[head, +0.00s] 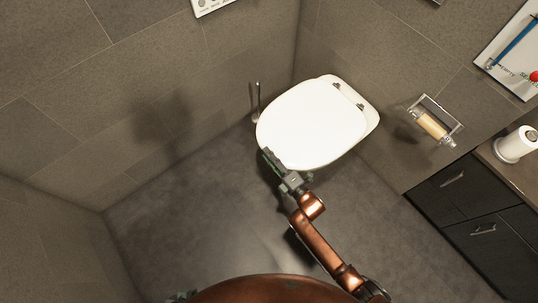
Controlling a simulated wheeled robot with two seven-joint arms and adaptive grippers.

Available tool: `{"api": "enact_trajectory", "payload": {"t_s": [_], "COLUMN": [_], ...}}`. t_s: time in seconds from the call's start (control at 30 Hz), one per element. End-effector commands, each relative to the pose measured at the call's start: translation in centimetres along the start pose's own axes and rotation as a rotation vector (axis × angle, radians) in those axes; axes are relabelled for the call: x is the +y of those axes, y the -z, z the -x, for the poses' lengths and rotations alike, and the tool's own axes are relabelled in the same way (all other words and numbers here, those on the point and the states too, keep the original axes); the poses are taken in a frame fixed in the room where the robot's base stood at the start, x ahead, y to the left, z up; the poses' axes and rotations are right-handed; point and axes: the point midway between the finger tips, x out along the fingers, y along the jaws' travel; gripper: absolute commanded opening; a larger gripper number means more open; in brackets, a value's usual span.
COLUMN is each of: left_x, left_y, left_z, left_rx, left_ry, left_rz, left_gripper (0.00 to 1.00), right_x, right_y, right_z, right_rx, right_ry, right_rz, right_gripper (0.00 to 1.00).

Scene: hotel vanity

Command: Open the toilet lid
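The toilet (371,113) stands against the back wall, seen from above and tilted in the picture. Its white oval lid (308,122) lies flat and closed over the bowl, with two dark hinges at its upper right end. My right gripper (270,158) is at the lid's lower left front edge, its fingertips close to or touching the rim. I cannot tell whether there is contact. Its fingers are too small and dark to show whether they are open or shut. My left gripper does not show clearly anywhere.
A toilet brush (257,103) stands left of the toilet by the wall. A paper roll holder (433,124) is on the wall to the right. A dark vanity cabinet (470,205) with a white roll (516,145) on top is at the right. The floor (190,205) at left is clear.

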Motion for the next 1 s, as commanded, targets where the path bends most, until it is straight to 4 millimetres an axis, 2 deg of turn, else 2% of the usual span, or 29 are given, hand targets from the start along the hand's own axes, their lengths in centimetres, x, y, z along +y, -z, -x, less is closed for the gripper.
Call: {"api": "enact_trajectory", "payload": {"t_s": [0.17, 0.6, 1.0], "left_x": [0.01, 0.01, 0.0], "left_y": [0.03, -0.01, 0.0], "left_z": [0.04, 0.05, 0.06], "left_rx": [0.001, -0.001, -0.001], "left_ry": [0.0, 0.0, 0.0], "left_rz": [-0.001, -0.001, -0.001], "left_gripper": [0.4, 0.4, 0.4], "right_x": [0.05, 0.0, -0.04], "right_y": [0.0, 0.0, -0.01], "right_z": [0.0, 0.04, 0.06], "right_rx": [0.0, 0.0, 0.0], "right_ry": [0.0, 0.0, 0.001], "right_rz": [0.0, 0.0, 0.0], "right_gripper": [0.31, 0.01, 0.0]}}
